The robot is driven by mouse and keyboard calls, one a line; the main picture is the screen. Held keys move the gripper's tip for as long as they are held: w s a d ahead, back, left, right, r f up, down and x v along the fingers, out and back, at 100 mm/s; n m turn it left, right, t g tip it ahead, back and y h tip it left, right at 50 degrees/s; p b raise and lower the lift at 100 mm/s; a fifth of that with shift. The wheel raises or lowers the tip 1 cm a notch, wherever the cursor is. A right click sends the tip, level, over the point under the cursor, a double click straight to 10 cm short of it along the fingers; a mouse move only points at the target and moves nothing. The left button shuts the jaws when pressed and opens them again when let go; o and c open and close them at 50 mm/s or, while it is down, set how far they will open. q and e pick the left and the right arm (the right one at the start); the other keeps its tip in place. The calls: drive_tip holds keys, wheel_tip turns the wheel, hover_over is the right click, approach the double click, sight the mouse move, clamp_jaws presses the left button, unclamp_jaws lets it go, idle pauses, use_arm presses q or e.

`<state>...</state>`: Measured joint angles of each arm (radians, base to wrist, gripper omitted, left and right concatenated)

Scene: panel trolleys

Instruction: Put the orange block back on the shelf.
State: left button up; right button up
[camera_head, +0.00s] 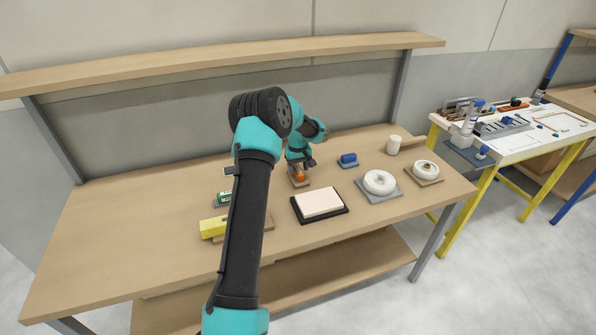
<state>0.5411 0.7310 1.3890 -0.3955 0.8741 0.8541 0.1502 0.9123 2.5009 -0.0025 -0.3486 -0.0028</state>
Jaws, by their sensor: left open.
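The orange block (299,177) is a small piece on the wooden workbench (130,235), near the middle, with a small light brown base around its foot. My left gripper (301,166) is open, pointing down right at the block's top. I cannot tell whether the fingers straddle or touch it, and they partly hide it. A long wooden shelf (215,62) runs above the back of the bench and looks bare. A lower shelf (345,277) lies under the bench top. My right gripper is not in view.
Nearby on the bench are a blue piece (348,159), a black-framed pale pad (319,203), two white rolls (380,183) (425,168), a white cup (393,145) and a yellow block (212,227). A cluttered yellow-legged table (510,150) stands at right. The bench's left part is clear.

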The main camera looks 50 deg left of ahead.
sight(298, 169)
use_arm(q)
wheel_tip(298, 169, up, 10)
drive_tip(key=shift+r, duration=0.25)
idle(0.5)
